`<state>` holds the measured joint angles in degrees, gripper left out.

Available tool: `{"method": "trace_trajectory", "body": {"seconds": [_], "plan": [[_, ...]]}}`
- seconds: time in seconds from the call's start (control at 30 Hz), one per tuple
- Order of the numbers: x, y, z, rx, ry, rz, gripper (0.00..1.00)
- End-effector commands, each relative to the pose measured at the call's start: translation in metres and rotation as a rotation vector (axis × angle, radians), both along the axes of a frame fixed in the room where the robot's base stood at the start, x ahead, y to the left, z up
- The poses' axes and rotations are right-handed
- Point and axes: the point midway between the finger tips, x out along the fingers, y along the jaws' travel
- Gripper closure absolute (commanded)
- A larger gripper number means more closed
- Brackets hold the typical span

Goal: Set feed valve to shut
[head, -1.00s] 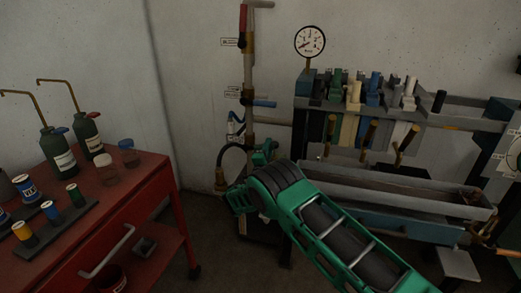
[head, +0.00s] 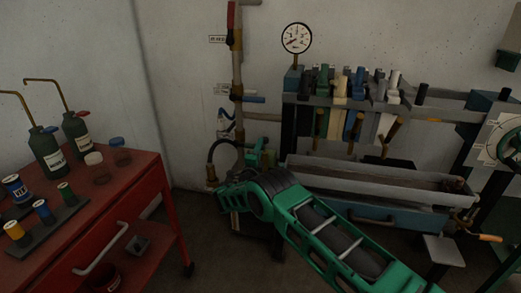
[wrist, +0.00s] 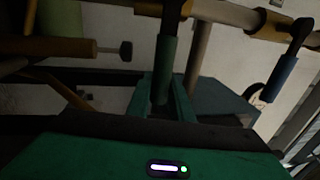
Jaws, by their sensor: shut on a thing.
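A vertical pipe (head: 237,70) on the back wall carries several lever valves: a red handle at the top, a blue lever (head: 250,99) pointing right at mid height, and more fittings lower down. In the wrist view, a green-teal lever handle (wrist: 166,68) stands square to the pipe (wrist: 225,14). My gripper (wrist: 162,108) is shut on this handle, with a green finger on each side. A blue lever (wrist: 282,78) is farther along the pipe at the right. In the head view my arm hides most of the grip. The labels are too small to read, so I cannot tell which valve is named feed.
A red cart (head: 95,225) with bottles and small cans stands at the left. A pressure gauge (head: 296,38) and a rack (head: 350,105) of coloured handles are right of the pipe, above a long grey trough (head: 370,178). A round dial (head: 505,143) is at the far right.

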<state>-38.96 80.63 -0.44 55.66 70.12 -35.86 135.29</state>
Motion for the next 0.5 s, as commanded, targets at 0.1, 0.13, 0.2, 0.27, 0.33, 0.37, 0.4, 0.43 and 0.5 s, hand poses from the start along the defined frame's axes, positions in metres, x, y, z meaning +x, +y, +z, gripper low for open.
{"method": "trace_trajectory", "body": {"seconds": [0.1, 0.13, 0.2, 0.27, 0.33, 0.37, 0.4, 0.43, 0.5], "plan": [[-0.0008, -0.0012, -0.0068, 0.001, 0.011, -0.001, 0.61], [-0.0008, -0.0011, -0.0064, 0.000, 0.010, 0.000, 0.61], [-0.0008, -0.0007, -0.0051, 0.001, 0.008, 0.000, 0.61], [-0.0007, -0.0005, -0.0045, 0.000, 0.007, 0.001, 0.61], [-0.0006, -0.0005, -0.0040, 0.001, 0.007, 0.001, 0.61], [-0.0007, -0.0005, -0.0039, 0.001, 0.006, 0.001, 0.61], [-0.0012, -0.0004, -0.0038, 0.001, 0.006, 0.001, 0.61], [-0.0020, -0.0002, -0.0039, 0.001, 0.006, 0.002, 0.61], [-0.0060, 0.0007, -0.0046, -0.001, 0.006, 0.002, 0.61]]}}
